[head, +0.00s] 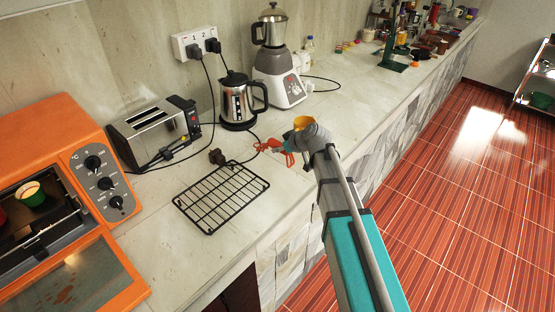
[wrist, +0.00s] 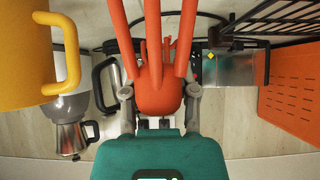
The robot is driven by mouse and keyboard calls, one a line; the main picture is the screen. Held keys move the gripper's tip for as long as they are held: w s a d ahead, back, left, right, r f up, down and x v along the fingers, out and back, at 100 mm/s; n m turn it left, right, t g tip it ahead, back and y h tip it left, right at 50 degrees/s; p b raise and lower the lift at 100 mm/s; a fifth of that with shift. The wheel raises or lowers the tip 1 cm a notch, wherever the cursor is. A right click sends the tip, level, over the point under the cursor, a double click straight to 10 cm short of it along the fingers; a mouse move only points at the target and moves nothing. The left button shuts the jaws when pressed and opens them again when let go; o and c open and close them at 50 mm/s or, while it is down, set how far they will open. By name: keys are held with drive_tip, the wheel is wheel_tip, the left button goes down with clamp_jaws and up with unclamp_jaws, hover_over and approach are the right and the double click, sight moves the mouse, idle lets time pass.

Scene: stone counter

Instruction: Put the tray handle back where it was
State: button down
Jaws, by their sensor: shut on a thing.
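The tray handle, an orange-red piece with several prongs (head: 272,146), is in my gripper (head: 298,148) above the counter, right of the black wire rack (head: 222,196). In the wrist view its rounded orange body (wrist: 160,95) sits between my two grey fingers (wrist: 160,105), with the prongs pointing away from the gripper. My gripper is shut on it. The rack lies flat on the counter in front of the toaster, and part of it shows at the top right of the wrist view (wrist: 270,18). My gripper partly hides the handle in the head view.
A yellow mug (head: 301,121) is close beside my gripper. The orange oven (head: 85,205) has its door open, with a cup (head: 31,194) inside. The toaster (head: 155,135), kettle (head: 238,102) and blender (head: 277,70) stand along the wall.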

drive_tip(key=shift+f, duration=0.1)
idle(0.3)
drive_tip(key=shift+w+f+b, duration=0.3)
drive_tip(key=shift+f+b, duration=0.1)
drive_tip(key=shift+w+a+f+b, duration=0.1)
drive_tip(key=shift+w+f+b, duration=0.05)
drive_tip(key=shift+f+b, duration=1.45)
drive_tip(key=shift+f, duration=0.15)
drive_tip(key=shift+c, duration=1.9)
unclamp_jaws()
drive_tip(key=shift+r, duration=0.25)
